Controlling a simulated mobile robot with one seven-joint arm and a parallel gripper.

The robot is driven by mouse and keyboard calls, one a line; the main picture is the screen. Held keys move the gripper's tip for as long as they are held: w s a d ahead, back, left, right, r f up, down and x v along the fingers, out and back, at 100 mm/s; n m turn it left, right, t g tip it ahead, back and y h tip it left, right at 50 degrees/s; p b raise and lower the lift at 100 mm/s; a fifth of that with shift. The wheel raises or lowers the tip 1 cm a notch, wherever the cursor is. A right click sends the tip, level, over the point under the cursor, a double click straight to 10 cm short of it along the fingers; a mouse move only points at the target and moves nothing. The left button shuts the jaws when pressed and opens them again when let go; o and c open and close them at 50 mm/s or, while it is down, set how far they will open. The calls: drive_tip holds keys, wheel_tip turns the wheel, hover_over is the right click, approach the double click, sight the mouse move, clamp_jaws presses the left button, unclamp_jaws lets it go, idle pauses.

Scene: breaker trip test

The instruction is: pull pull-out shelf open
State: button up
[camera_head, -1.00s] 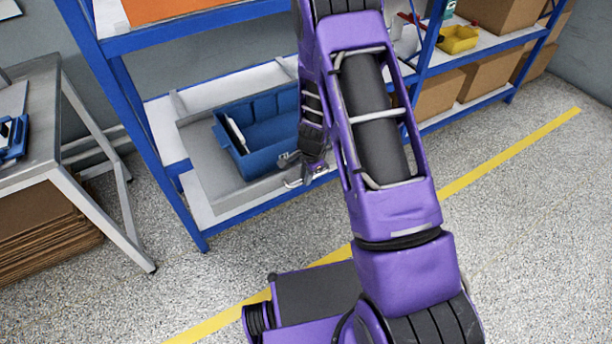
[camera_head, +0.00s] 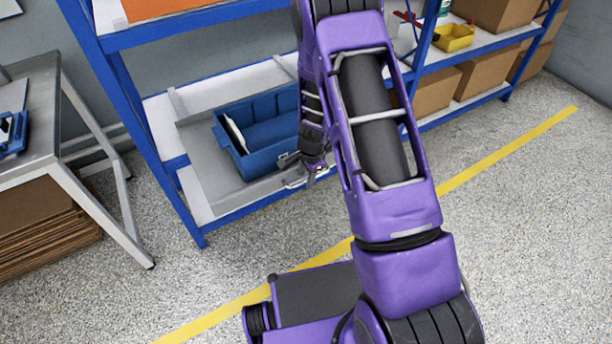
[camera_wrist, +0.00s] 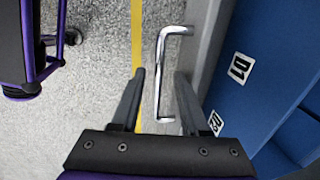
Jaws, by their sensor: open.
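The pull-out shelf (camera_head: 197,150) is a grey tray on the white lower board of the blue rack, with a blue bin on it. Its silver bar handle (camera_wrist: 164,75) shows in the wrist view on the shelf's front face. My gripper (camera_wrist: 160,75) is open. Its two dark fingers point along the handle, one on each side of the handle's near end, with no clear contact. In the head view my gripper (camera_head: 300,172) is at the shelf's front edge, partly hidden by my arm, and the handle is hard to make out there.
The blue bin (camera_head: 262,132) carries white labels in the wrist view. A blue rack post (camera_head: 160,150) stands left of the shelf. A metal-legged table (camera_head: 45,125) with stacked cardboard below is at the left. The speckled floor with a yellow line (camera_head: 480,175) is clear in front.

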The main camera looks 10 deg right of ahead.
drive_tip(key=s+d+r+p, duration=0.1)
drive_tip(key=s+r+p, duration=0.2)
drive_tip(key=r, duration=1.4)
drive_tip(key=shift+p, duration=0.35)
drive_tip(key=shift+r, duration=0.1)
